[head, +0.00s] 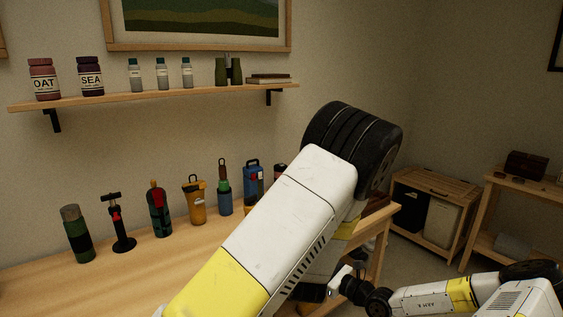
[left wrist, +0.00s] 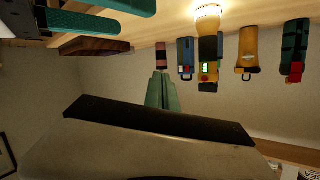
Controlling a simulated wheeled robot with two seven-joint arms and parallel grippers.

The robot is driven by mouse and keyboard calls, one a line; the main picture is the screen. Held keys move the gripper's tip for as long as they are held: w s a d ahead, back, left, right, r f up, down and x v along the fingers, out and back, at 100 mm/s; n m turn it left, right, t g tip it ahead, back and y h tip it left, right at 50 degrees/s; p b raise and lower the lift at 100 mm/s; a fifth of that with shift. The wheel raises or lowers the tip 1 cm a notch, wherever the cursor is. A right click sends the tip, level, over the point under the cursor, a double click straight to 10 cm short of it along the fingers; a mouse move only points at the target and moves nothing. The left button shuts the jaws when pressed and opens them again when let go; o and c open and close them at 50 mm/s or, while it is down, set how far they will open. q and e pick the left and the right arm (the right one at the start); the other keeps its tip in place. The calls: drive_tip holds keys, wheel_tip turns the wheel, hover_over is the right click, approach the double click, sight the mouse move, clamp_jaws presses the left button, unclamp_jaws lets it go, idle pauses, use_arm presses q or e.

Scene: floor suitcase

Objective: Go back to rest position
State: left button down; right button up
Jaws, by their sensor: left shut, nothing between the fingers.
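My left arm crosses the middle of the head view, and its gripper is hidden there. In the left wrist view, which is upside down, the left gripper (left wrist: 161,85) has its green fingers together, with nothing between them. It is in the air in front of the items along the wall. My right arm enters the head view from the lower right; its gripper is hidden behind the left arm. The right gripper (left wrist: 137,19) shows at the top left of the left wrist view, its two teal fingers apart and empty.
The wooden table (head: 120,277) bears a yellow container (head: 194,204), a blue item (head: 253,183), a black pump (head: 119,222) and several bottles along the wall. A lit yellow device (left wrist: 208,55) shows in the left wrist view. A wall shelf (head: 200,94) hangs above. A low cabinet (head: 408,237) stands at right.

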use_arm(q)
drive_tip(key=s+a+r+n+g+h, duration=0.2)
drive_tip(key=s+a+r+g, duration=0.15)
drive_tip(key=r, duration=0.45)
drive_tip(key=s+a+r+n+g+h, duration=0.1)
drive_tip(key=s+a+r+g+h, duration=0.25)
drive_tip(key=r, duration=0.35)
use_arm(e)
drive_tip(key=s+a+r+n+g+h, duration=0.35)
drive_tip(key=s+r+n+g, duration=0.8)
drive_tip(key=n, duration=0.55)
use_arm(q)
drive_tip(key=s+a+r+y, duration=0.1)
drive_tip(key=s+a+r, duration=0.3)
drive_tip(key=s, duration=0.6)
drive_tip(key=s+a+r+m+g+y, duration=0.1)
drive_tip(key=s+a+r, duration=0.4)
drive_tip(key=s, duration=0.5)
drive_tip(key=shift+a, duration=1.1)
use_arm(e)
drive_tip(key=s+d+r+n+t+h, duration=0.3)
drive_tip(key=s+r, duration=0.5)
drive_tip(key=r, duration=0.3)
drive_tip(key=s+d+r+n+t+h, duration=0.3)
drive_tip(key=s+d+r+n+h, duration=0.2)
drive_tip(key=s+r, duration=0.3)
wheel_tip(320, 180, up, 3)
drive_tip(key=shift+s+d+f+n, duration=0.1)
drive_tip(key=shift+s+d+n, duration=0.15)
drive_tip(key=shift+n, duration=0.65)
